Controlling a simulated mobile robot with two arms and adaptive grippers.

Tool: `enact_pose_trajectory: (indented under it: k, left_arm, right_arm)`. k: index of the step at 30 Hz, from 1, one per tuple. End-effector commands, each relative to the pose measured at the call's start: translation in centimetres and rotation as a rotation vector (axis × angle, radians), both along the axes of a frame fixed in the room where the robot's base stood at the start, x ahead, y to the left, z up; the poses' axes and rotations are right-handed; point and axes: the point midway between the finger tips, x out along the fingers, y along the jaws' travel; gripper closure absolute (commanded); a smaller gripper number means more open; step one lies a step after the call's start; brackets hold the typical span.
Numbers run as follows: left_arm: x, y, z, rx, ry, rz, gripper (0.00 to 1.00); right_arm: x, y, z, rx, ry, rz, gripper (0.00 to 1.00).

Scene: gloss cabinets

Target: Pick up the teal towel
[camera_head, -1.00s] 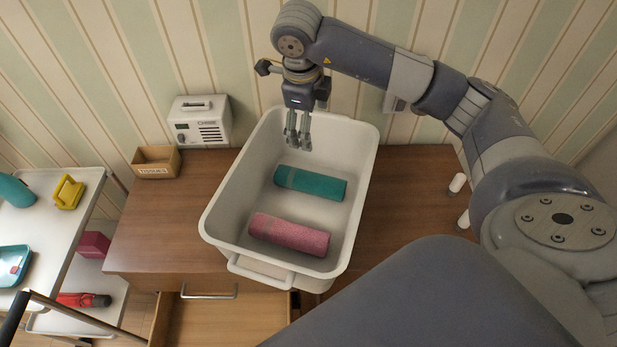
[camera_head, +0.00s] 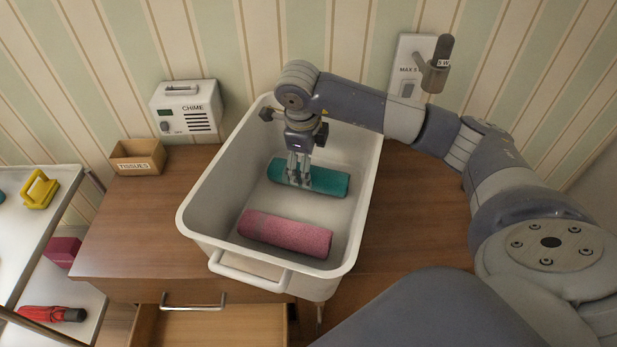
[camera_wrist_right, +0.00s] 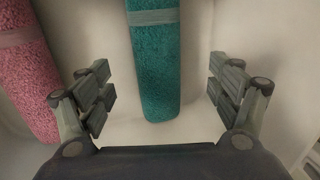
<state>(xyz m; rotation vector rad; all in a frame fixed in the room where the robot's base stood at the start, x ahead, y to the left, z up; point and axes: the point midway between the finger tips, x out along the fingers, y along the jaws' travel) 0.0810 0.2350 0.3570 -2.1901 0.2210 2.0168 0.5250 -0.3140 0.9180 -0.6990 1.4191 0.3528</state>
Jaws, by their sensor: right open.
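The teal towel (camera_head: 328,182) is rolled, with a paler band near one end, and lies in the white bin (camera_head: 196,205) toward its back. My right gripper (camera_head: 299,180) reaches down into the bin at the towel's left half and hides part of it. In the right wrist view the teal towel (camera_wrist_right: 156,70) runs between the open fingers of my right gripper (camera_wrist_right: 164,97), with gaps on both sides. I cannot tell how far the fingertips are above the bin floor. My left gripper is not in view.
A rolled pink towel (camera_head: 285,233) lies in the front of the bin; it also shows in the right wrist view (camera_wrist_right: 28,75). The bin stands on a wooden cabinet (camera_head: 125,235) with an open drawer (camera_head: 210,328). A tissue box (camera_head: 138,157) and chime unit (camera_head: 187,108) stand left.

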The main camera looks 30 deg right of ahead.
Motion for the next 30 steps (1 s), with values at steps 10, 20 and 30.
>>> enact_pose_trajectory:
  k: [10, 20, 30]
  left_arm:
    - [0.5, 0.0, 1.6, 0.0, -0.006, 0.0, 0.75]
    - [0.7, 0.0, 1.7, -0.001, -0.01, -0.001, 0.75]
    - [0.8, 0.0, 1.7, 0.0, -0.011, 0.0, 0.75]
  right_arm:
    - [-0.3, -0.4, -3.9, 0.0, 0.004, -0.001, 0.16]
    - [0.1, -0.7, -5.8, 0.0, -0.001, 0.001, 0.16]
    - [0.1, -0.7, -5.7, 0.0, -0.001, 0.001, 0.66]
